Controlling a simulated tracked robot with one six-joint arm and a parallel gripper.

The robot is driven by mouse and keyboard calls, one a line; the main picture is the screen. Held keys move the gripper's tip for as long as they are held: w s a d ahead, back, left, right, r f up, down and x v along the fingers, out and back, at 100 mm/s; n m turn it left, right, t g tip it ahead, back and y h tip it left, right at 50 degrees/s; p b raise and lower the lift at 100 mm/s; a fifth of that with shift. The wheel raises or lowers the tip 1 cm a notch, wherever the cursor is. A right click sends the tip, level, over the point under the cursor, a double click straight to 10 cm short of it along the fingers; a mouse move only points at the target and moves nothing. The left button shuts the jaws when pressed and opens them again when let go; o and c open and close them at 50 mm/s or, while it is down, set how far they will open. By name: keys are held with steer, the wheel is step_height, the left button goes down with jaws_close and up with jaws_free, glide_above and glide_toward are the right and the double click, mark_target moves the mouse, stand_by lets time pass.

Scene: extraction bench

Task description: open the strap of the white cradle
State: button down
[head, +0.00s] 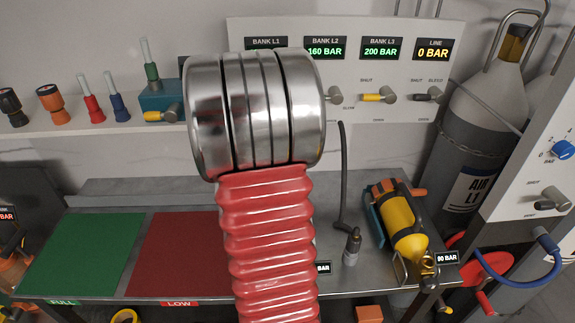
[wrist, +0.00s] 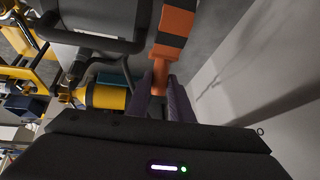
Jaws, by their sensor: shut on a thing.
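In the wrist view, the two dark purple fingers of my gripper (wrist: 165,88) are closed on the narrow end of an orange piece with black bands (wrist: 176,22). It looks like a strap or its tab; I cannot tell for sure. In the head view my arm covers the middle of the bench and hides my gripper. I cannot make out the white cradle in either view; it may be behind my arm. A yellow cylinder (head: 402,218) lies in a teal cradle (head: 372,218) at the right of the bench.
A green mat (head: 85,250) and a red mat (head: 178,255) lie on the left of the bench. A dark hose (head: 343,175) hangs beside my arm, near a small upright fitting (head: 352,247). A gauge panel (head: 400,85) stands behind; a large grey cylinder (head: 478,125) stands at right.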

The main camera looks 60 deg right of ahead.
steer(key=shift+w+r, duration=0.2)
steer(key=shift+w, duration=0.1)
steer(key=c, duration=1.6)
jaws_free()
steer(key=shift+f, duration=0.1)
steer(key=shift+o, duration=0.2)
steer(key=shift+a, duration=0.1)
steer(key=v, duration=1.3)
steer(key=shift+a+r, duration=0.15)
steer(key=shift+r, duration=0.1)
steer(key=shift+w, duration=0.1)
